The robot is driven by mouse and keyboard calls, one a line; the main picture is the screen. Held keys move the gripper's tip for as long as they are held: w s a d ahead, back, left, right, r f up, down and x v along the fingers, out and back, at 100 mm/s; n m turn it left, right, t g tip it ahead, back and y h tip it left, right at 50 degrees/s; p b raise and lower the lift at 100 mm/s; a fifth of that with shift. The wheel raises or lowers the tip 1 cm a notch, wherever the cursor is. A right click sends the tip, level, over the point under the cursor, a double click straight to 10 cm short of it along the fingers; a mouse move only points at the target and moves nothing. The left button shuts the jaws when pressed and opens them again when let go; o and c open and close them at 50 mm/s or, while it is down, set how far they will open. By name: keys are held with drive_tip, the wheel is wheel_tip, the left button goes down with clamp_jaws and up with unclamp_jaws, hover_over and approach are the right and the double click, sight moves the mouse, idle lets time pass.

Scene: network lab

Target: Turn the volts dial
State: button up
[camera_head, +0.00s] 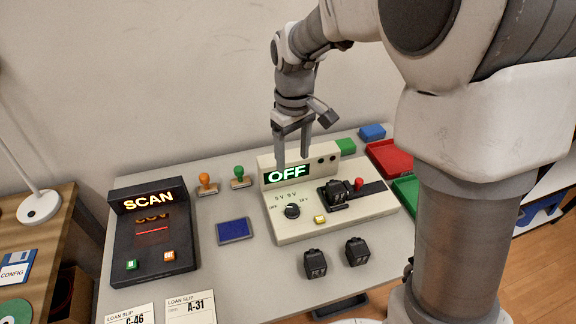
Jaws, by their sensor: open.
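The volts dial (292,211) is a small black round knob on the left of the cream power unit's (330,222) top face. Small voltage markings sit around it; 5 V and 9 V can be read above it. The unit's display (287,173) reads OFF in green. My gripper (293,160) is open and empty, pointing down over the back of the unit, above and behind the dial. Its fingers overlap the display in the picture and appear apart from the dial.
Two black blocks (315,263) (357,251) stand in front. A SCAN device (152,232), blue pad (234,231) and stamps (207,184) are left.

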sight(292, 207)
wheel_tip(292, 207, down, 17)
drive_tip(key=b, duration=0.3)
drive_tip(key=shift+f, duration=0.15)
clamp_jaws()
idle(0.3)
